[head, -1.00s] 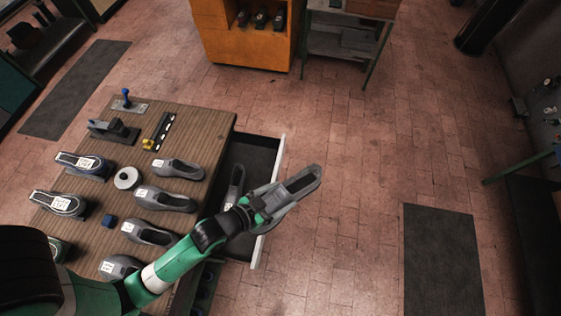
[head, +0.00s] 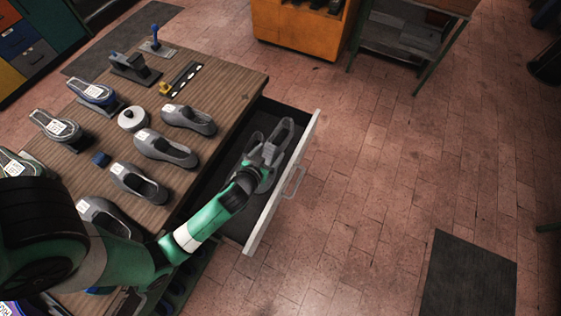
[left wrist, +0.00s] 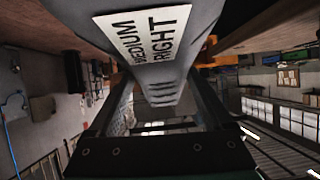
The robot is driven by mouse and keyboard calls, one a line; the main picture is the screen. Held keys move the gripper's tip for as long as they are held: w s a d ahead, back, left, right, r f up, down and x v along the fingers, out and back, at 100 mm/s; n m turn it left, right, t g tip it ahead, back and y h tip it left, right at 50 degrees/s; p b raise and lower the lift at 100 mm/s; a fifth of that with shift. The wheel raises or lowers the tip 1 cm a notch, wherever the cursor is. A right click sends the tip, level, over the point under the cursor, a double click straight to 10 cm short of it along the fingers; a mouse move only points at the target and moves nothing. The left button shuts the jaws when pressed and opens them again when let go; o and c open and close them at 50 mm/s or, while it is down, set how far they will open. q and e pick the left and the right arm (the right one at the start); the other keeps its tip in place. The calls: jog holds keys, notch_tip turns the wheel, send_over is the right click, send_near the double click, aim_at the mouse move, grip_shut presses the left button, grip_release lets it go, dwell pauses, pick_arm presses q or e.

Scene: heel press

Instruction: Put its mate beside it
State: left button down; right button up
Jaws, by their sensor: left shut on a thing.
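My left gripper (head: 266,157) is shut on a grey shoe (head: 285,135) over the open drawer (head: 279,197). In the left wrist view the held grey shoe (left wrist: 185,65) fills the top middle, with a label reading MEDIUM RIGHT. In the head view the gripper and held shoe overlap another grey shape in the drawer, so how they touch is unclear. Several grey shoes stand in a row on the wooden bench, among them one at the back (head: 189,119) and one nearer (head: 165,149). My right gripper is not in view.
Several labelled dark shoes (head: 55,127) stand along the bench's left side.

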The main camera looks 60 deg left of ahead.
pick_arm(q)
notch_tip(320, 180, down, 10)
jog(key=a+b, duration=0.2)
jog(key=b, duration=0.5)
jog(key=shift+s+a+f+n+g+y, duration=0.15)
jog(key=shift+a+f+n+g+y, duration=0.05)
jog(key=shift+f+n+g+y, duration=0.1)
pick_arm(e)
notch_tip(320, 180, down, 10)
pick_arm(q)
notch_tip(320, 180, down, 7)
jog(key=b, duration=0.6)
jog(key=shift+r, duration=0.1)
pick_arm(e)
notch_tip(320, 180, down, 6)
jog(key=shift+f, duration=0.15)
pick_arm(q)
jog(key=shift+f+b, duration=0.55)
jog(key=shift+b, duration=0.2)
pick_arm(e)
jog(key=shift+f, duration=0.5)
pick_arm(q)
grip_release()
